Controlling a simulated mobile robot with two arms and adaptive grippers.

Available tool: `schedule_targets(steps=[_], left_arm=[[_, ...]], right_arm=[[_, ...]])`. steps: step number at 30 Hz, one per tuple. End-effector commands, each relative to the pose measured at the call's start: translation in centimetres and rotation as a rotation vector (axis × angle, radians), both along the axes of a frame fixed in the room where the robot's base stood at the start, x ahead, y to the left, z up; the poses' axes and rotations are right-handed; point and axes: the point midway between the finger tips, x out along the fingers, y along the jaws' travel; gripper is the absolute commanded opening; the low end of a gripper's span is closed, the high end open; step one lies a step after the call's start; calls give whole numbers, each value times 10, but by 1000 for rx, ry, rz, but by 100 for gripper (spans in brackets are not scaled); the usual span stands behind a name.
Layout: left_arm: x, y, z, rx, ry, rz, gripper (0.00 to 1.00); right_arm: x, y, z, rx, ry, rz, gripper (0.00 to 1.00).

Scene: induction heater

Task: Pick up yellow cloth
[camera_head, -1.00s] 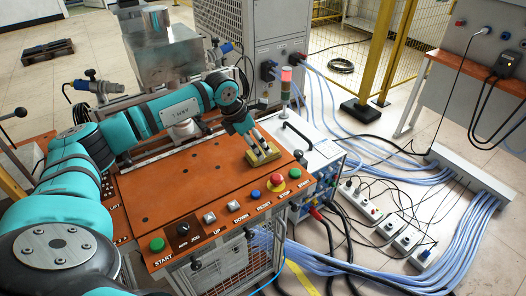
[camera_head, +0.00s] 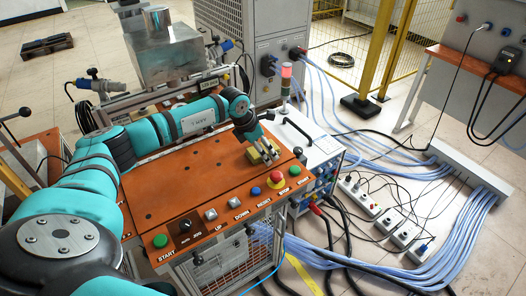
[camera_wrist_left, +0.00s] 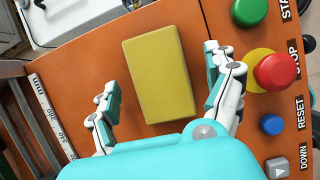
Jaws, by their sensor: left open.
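The yellow cloth (camera_head: 258,156) is a small folded block lying on the orange panel top near its right edge. In the left wrist view the cloth (camera_wrist_left: 160,74) lies flat on the orange surface, between and ahead of the two fingers. My left gripper (camera_head: 261,146) is right over the cloth in the head view and hides part of it. In the left wrist view my left gripper (camera_wrist_left: 162,92) is open, one finger on each side of the cloth with a gap to each. My right gripper is not in view.
The red emergency stop button (camera_wrist_left: 275,70), green button (camera_wrist_left: 248,11) and blue button (camera_wrist_left: 271,124) sit close to the right finger. A stack light (camera_head: 286,78) and a black handle (camera_head: 297,129) stand beyond the cloth. The panel's left half (camera_head: 165,190) is clear.

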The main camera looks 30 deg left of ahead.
Motion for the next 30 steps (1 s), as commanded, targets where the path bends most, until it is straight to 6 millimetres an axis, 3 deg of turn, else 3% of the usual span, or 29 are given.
schedule_targets(steps=[16,30], left_arm=[[0,0,-4,0,0,0,87],[0,2,-5,3,1,1,26]], right_arm=[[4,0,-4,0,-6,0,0],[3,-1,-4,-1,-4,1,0]])
